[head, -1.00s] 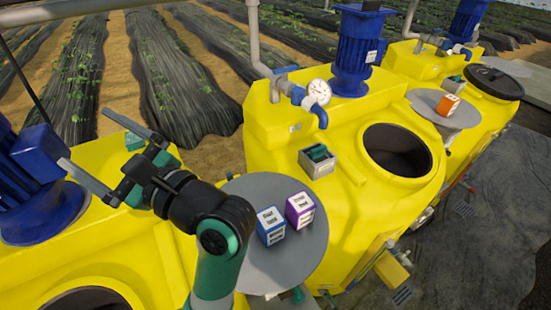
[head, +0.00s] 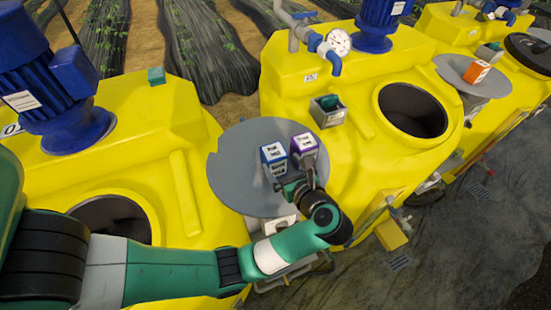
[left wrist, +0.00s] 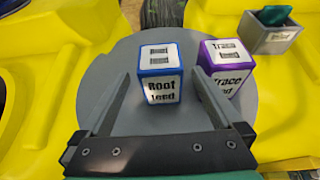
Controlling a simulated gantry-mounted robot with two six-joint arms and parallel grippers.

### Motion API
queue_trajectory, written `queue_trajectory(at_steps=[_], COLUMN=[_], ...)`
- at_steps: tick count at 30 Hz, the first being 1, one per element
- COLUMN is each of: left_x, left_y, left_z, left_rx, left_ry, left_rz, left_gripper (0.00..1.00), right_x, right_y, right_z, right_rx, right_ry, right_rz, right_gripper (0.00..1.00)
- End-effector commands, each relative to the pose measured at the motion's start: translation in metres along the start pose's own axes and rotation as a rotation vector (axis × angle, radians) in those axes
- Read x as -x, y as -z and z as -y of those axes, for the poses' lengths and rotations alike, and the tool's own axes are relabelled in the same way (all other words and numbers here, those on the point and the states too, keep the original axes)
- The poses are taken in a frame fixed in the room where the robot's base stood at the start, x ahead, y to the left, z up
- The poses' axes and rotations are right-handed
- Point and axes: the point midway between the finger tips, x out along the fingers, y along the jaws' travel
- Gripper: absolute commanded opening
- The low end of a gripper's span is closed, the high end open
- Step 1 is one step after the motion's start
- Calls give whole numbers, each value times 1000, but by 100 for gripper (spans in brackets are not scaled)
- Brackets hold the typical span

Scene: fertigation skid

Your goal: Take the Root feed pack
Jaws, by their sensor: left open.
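The Root feed pack (head: 273,155) is a white cube with blue edges, standing upright on a round grey plate (head: 232,170). Its label "Root feed" is readable in the left wrist view (left wrist: 160,88). My left gripper (head: 291,175) is at the near side of the pack, pointing at it from the front right. In the left wrist view the gripper (left wrist: 160,76) is open, with one finger on each side of the pack and a gap to both. Whether the fingertips are level with the pack is hard to tell. My right gripper is not in view.
The purple-edged Trace feed pack (head: 304,144) stands just right of the Root pack; my right-hand finger overlaps its corner in the wrist view. A grey holder (head: 327,113) with a green item sits on the yellow tank (head: 290,80). An orange pack (head: 477,72) rests on a farther plate.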

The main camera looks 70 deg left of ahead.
Motion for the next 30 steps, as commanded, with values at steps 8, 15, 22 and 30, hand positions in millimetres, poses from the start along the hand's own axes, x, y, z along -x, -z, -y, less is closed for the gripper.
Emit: queue_trajectory(at_steps=[8,15,22,30], left_x=[-20,-55,-71,-70], left_y=[0,1,4,4], left_z=[0,-2,-1,-1], left_rx=[1,-1,1,2], left_ry=[0,-4,1,1], left_rz=[1,0,1,1], left_gripper=[100,100,100,73], right_x=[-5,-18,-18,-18], right_y=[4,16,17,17], right_z=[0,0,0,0], right_rx=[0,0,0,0], right_ry=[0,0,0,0], right_rz=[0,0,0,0], right_gripper=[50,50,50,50])
